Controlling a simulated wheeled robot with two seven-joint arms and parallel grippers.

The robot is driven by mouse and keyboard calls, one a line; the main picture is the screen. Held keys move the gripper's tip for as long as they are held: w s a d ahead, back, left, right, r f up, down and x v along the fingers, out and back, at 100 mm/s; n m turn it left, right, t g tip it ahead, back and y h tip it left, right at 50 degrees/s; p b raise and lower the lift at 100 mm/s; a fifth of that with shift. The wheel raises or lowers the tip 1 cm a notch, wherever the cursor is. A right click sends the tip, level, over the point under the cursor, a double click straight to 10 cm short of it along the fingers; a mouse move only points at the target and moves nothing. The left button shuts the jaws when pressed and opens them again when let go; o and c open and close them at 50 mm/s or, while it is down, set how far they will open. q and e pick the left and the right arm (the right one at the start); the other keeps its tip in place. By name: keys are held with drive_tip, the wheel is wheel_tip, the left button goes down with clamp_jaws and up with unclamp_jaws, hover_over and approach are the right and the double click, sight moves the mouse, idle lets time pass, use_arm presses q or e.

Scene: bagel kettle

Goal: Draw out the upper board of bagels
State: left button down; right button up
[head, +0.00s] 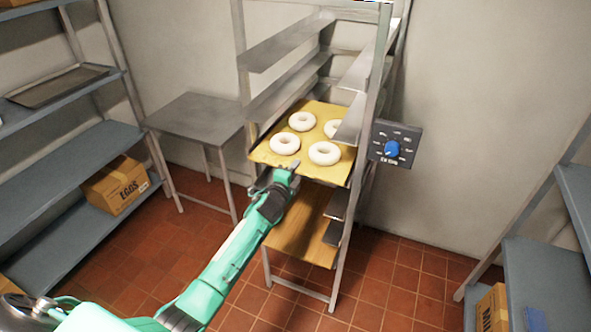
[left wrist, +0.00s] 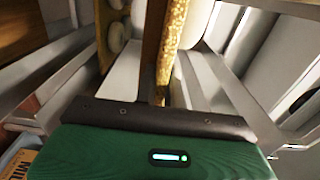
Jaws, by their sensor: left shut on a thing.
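The upper board (head: 262,151) is yellow and lies level in the metal rack, with several pale ring bagels (head: 285,144) on top. Its speckled edge (left wrist: 175,40) runs up the middle of the left wrist view, with bagels (left wrist: 117,30) beside it. My left gripper (head: 284,176) is at the board's front edge, left of its middle, and is shut on it. The fingertips are mostly hidden in both views. A lower wooden board (head: 307,228) sits in the rack beneath. My right gripper is not in view.
The rack's front right post (head: 372,130) stands close to the board, with a blue-knobbed panel (head: 394,145) beside it. A bare grey side table (head: 195,118) stands left of the rack. Shelving lines both sides, with a cardboard box (head: 116,186) at left. Red tiled floor is open in front.

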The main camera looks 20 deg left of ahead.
use_arm(q)
drive_tip(key=c, duration=1.3)
unclamp_jaws()
drive_tip(key=s+p, duration=0.2)
drive_tip(key=s, duration=0.5)
drive_tip(key=shift+a, duration=0.1)
drive_tip(key=shift+f, duration=0.1)
